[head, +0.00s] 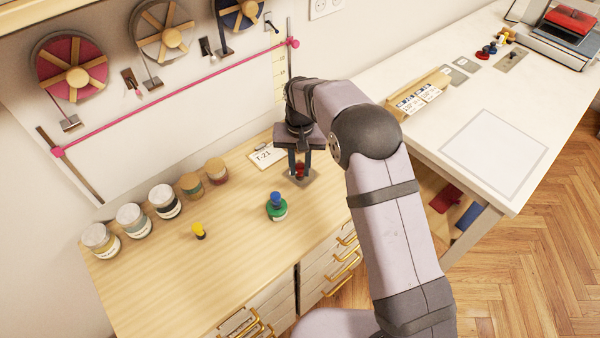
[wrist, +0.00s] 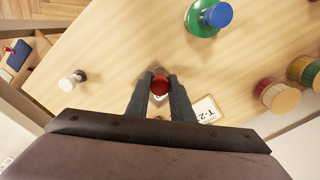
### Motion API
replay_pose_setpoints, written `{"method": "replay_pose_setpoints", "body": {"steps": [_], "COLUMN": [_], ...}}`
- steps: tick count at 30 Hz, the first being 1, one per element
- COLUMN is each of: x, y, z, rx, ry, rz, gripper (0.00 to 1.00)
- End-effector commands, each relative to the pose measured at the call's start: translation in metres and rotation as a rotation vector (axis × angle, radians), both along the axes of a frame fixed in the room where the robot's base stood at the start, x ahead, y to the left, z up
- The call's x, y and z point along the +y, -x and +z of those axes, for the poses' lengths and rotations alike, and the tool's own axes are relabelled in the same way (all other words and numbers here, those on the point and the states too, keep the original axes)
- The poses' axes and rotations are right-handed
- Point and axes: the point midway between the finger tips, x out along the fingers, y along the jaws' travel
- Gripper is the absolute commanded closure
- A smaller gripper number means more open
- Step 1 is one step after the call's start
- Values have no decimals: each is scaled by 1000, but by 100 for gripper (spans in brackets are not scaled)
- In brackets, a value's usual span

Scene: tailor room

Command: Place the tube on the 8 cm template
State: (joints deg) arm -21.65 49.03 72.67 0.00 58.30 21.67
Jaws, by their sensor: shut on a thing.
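My gripper (head: 300,172) is low over the wooden worktop, at its right part. Its fingers are closed around a small round red-topped piece (head: 300,169). The piece also shows between the fingertips in the wrist view (wrist: 160,84), with something pale just below it. A small darker square patch (head: 291,184) lies around its foot in the head view; I cannot tell whether the piece touches the top. No size marking is readable, so I cannot tell which thing is the 8 cm template, nor whether the red piece is the tube.
A green-based, blue-topped piece (head: 277,207) and a yellow peg (head: 199,231) stand left of my gripper. A T-21 card (head: 267,155) and several jars (head: 163,201) are behind. A pale peg (wrist: 72,80) stands near an edge. The white table (head: 440,140) is at right.

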Motion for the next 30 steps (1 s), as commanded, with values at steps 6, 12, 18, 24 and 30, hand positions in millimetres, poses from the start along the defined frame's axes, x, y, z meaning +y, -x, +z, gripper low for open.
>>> {"method": "replay_pose_setpoints", "body": {"steps": [6,12,18,24,30], "x": [-1,0,0,0,0], "y": [2,1,0,0,0], "z": [-15,-35,-38,-40,-40], "rx": [4,2,-1,0,0], "ry": [2,1,0,0,0], "rz": [0,0,0,0,0], "gripper": [100,100,100,100,60]}}
